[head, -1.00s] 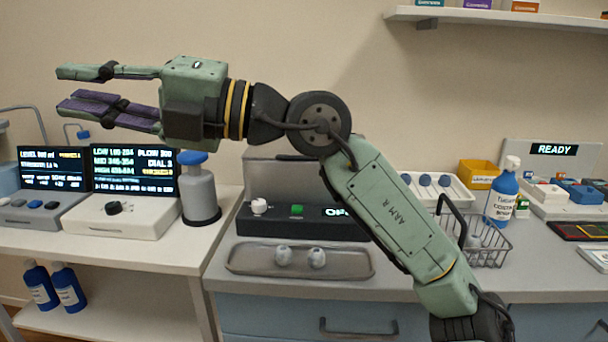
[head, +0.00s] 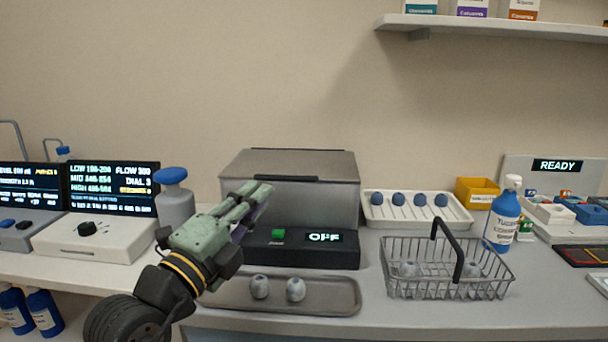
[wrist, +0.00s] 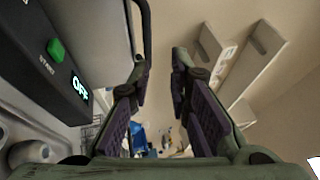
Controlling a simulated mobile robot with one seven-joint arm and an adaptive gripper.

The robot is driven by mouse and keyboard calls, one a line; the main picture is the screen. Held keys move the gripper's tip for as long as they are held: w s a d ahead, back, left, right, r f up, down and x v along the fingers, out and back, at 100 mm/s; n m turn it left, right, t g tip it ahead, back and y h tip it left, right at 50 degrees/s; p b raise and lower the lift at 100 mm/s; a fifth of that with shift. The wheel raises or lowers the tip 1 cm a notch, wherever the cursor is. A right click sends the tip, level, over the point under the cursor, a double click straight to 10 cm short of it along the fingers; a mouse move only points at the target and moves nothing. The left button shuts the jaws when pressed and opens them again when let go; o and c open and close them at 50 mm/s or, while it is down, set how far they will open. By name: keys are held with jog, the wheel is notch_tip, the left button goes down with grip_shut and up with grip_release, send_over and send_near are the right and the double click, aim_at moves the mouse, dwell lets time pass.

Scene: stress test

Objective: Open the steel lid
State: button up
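The steel lid (head: 255,163) lies shut on top of a grey steel box (head: 318,205), with a dark bar handle (head: 286,178) along its front edge. In the wrist view the dark handle (wrist: 147,30) runs down close to the left fingertip; I cannot tell whether they touch. My gripper (head: 264,192) is in front of the box's left part, a little below the handle, pointing right and slightly up. In the wrist view my gripper (wrist: 160,75) is open, with nothing seen between its fingers.
The black control panel (head: 335,258) below the box reads OFF and has a green button (head: 278,234). A tray (head: 335,300) with two round pieces lies in front. A wire basket (head: 445,290) stands right. A blue-capped bottle (head: 174,200) stands left of the box.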

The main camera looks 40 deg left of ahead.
aim_at(285, 180)
jog(key=p+x, duration=0.1)
jog(key=x, duration=0.2)
jog(key=f+p+x, duration=0.1)
jog(key=x, duration=0.3)
jog(key=p+x, duration=0.1)
jog(key=x, duration=0.2)
jog(key=shift+w+a+f, duration=0.2)
jog(key=shift+w+f, duration=0.1)
jog(key=shift+f, duration=0.05)
jog(key=shift+c, duration=0.2)
grip_shut()
